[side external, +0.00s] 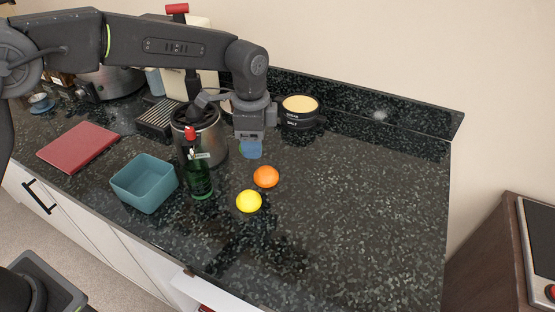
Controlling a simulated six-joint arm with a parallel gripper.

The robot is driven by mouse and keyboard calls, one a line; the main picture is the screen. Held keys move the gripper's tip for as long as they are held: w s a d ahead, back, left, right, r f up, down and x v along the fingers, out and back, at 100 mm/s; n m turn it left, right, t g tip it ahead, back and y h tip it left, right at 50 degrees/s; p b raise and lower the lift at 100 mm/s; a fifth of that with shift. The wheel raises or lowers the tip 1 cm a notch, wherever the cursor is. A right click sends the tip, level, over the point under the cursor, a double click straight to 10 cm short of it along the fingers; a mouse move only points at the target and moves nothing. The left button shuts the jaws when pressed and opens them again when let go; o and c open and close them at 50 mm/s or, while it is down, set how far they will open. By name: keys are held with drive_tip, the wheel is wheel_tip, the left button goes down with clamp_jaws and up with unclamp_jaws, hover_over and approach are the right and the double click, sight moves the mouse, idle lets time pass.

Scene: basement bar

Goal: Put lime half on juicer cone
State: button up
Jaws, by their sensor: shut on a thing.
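My gripper (252,138) points down in the middle of the counter, behind the orange fruit. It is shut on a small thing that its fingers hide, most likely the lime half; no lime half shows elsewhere. A blue round thing (251,149) shows directly under the fingertips, probably the juicer. Its cone is not visible. I cannot tell whether the held thing touches it.
An orange (266,176) and a yellow lemon (248,201) lie in front. A green bottle (200,178), a steel pot (213,139) and a teal bin (145,184) stand left. A dark canister (299,112) stands behind right. The counter's right side is clear.

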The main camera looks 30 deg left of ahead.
drive_tip(key=s+a+r+n, duration=0.3)
drive_tip(key=a+r+n, duration=0.4)
drive_tip(key=a, duration=0.1)
drive_tip(key=s+a+r+n, duration=0.3)
drive_tip(key=a+r+n, duration=0.3)
drive_tip(key=a+n, duration=0.1)
drive_tip(key=s+a+f+n, duration=0.1)
drive_tip(key=s+f+n, duration=0.35)
drive_tip(key=n, duration=2.05)
approach(191, 112)
wheel_tip(191, 112, down, 6)
drive_tip(key=shift+s+r, duration=0.15)
drive_tip(key=shift+f, duration=0.7)
drive_tip(key=shift+f, duration=0.2)
